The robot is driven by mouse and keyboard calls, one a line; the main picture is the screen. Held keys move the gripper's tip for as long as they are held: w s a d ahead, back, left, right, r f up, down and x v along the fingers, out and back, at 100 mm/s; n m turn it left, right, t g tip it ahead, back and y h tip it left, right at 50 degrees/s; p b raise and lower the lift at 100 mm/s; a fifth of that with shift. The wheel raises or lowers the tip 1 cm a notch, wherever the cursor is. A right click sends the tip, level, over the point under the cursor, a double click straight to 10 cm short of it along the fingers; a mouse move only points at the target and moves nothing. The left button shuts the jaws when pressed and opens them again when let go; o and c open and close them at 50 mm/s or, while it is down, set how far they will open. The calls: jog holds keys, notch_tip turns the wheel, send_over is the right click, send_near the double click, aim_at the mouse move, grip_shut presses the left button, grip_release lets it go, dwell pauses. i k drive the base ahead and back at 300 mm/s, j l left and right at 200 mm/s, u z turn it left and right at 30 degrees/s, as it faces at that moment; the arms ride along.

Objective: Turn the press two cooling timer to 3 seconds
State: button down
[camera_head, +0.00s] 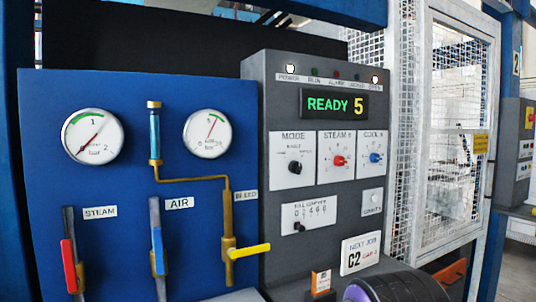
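A grey control panel (252,100) faces me, with a blue COOL knob (376,157) on a white plate at its right. The knob's pointer is too small to read. A red STEAM knob (339,160) sits just left of it, and a black MODE knob (295,167) further left. The display (334,104) reads READY in green and 5 in yellow. No press number shows clearly on this panel. A "2" sign (516,62) is on the blue post at far right, above another grey control box (512,150). My gripper is not in view.
A blue board (100,185) on the left carries two gauges and red, blue and yellow valve levers. A NEXT JOB card (360,254) reading C2 and an orange tag (321,281) stand low in front. A white mesh guard (440,140) is right of the panel.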

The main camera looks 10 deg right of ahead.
aim_at(374, 157)
jog(key=z, duration=0.9)
jog(key=i+l, duration=0.25)
jog(key=l, duration=0.15)
jog(key=i+l, duration=0.2)
jog(key=l, duration=0.25)
jog(key=i+l, duration=0.25)
jog(key=l, duration=0.15)
jog(key=i+l+z, duration=0.1)
jog(key=i+l, duration=0.15)
jog(key=l, duration=0.15)
